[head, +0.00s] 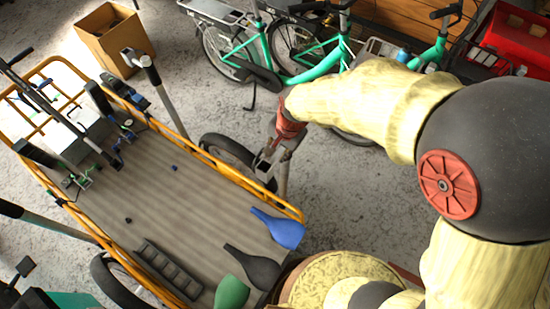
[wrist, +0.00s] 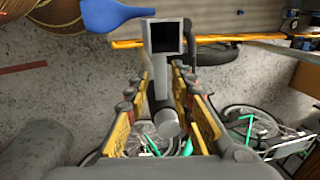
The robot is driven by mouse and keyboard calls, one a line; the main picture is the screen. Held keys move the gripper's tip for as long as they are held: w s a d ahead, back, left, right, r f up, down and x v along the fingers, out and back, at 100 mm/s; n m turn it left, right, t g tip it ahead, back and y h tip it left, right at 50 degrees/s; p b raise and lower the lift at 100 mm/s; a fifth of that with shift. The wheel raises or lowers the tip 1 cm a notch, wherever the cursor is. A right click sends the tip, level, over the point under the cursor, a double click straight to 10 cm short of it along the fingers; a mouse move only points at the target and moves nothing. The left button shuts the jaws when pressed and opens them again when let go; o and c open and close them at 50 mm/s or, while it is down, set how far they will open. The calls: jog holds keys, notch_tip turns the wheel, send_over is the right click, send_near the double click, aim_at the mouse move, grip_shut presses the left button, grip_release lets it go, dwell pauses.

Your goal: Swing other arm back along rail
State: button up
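My gripper (head: 275,150) is at the outer side of the cargo bed's right yellow rail (head: 225,172). In the wrist view its yellow-padded fingers (wrist: 162,80) stand on both sides of a grey arm (wrist: 164,78). This arm has a round end toward the camera and a hollow square end (wrist: 166,37) farther off, near the yellow rail (wrist: 128,44). I cannot tell whether the fingers touch it. Another grey post with a black top (head: 162,92) rises beside the same rail, and a similar one (head: 45,225) leans at the left rail.
The wooden bed (head: 150,200) holds a blue saddle (head: 278,228), a black saddle (head: 252,268), a green saddle (head: 231,292) and a black rack (head: 168,270). Green bicycles (head: 325,62) stand behind my gripper. A cardboard box (head: 115,40) stands at the back left. Bare floor (head: 345,205) lies right of the bed.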

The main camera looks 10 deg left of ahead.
aim_at(274, 160)
jog(key=shift+w+a+f+b, duration=0.1)
jog(key=shift+a+f+b, duration=0.15)
jog(key=shift+f, duration=0.85)
jog(key=shift+w+a+f+b, duration=0.15)
jog(key=shift+f+b, duration=0.1)
jog(key=shift+f, duration=0.85)
jog(key=shift+s, duration=0.1)
jog(key=shift+c, duration=0.2)
grip_shut()
